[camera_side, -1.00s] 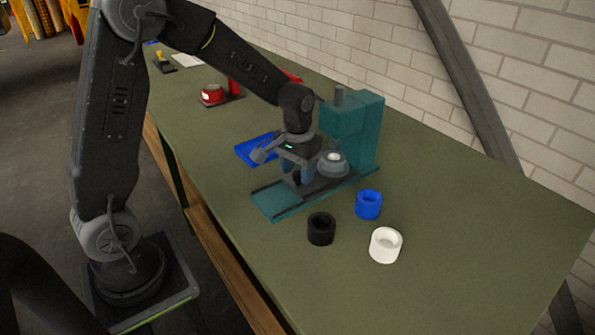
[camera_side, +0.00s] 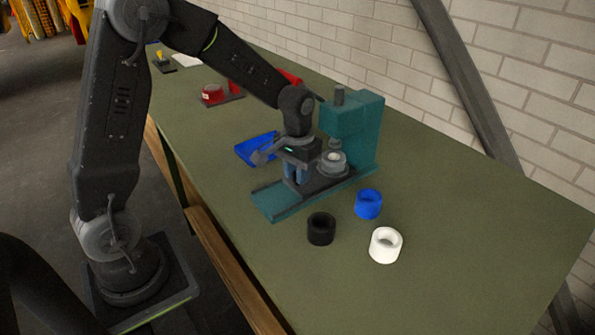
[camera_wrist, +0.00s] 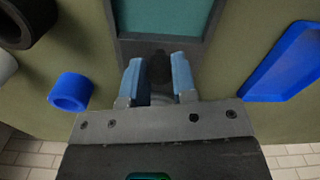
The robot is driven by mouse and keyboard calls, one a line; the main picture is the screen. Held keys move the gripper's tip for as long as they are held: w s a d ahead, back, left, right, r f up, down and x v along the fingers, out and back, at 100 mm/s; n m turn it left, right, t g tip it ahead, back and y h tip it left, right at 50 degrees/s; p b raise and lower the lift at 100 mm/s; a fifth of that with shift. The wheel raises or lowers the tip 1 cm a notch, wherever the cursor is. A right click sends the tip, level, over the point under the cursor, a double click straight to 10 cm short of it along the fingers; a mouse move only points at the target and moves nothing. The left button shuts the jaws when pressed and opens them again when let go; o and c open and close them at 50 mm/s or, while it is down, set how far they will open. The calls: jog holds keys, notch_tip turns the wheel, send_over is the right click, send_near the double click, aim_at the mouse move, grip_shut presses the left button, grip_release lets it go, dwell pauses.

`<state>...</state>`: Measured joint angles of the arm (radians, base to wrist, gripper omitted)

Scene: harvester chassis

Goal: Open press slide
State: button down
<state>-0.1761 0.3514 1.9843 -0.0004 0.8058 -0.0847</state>
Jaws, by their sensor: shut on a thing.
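The teal press (camera_side: 352,130) stands on the green bench, with its teal base rail (camera_side: 272,200) reaching toward the front left. A dark grey slide (camera_side: 325,183) sits on the rail and carries a round grey holder (camera_side: 331,163) under the press head. My gripper (camera_side: 296,174) is down at the front end of the slide. In the wrist view, its blue fingers (camera_wrist: 157,78) are shut on the dark slide handle (camera_wrist: 159,66). The handle is partly hidden by the fingers in the side view.
A black ring (camera_side: 321,229), a blue ring (camera_side: 369,204) and a white ring (camera_side: 385,245) stand right of the rail. A blue tray (camera_side: 256,149) lies left of the press. Red parts (camera_side: 213,94) sit farther back. The bench's right end is clear.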

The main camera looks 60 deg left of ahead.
jog(key=s, duration=1.1)
jog(key=shift+s, duration=0.1)
jog(key=c, duration=0.9)
grip_release()
notch_tip(320, 180, up, 14)
jog(key=shift+f, duration=0.1)
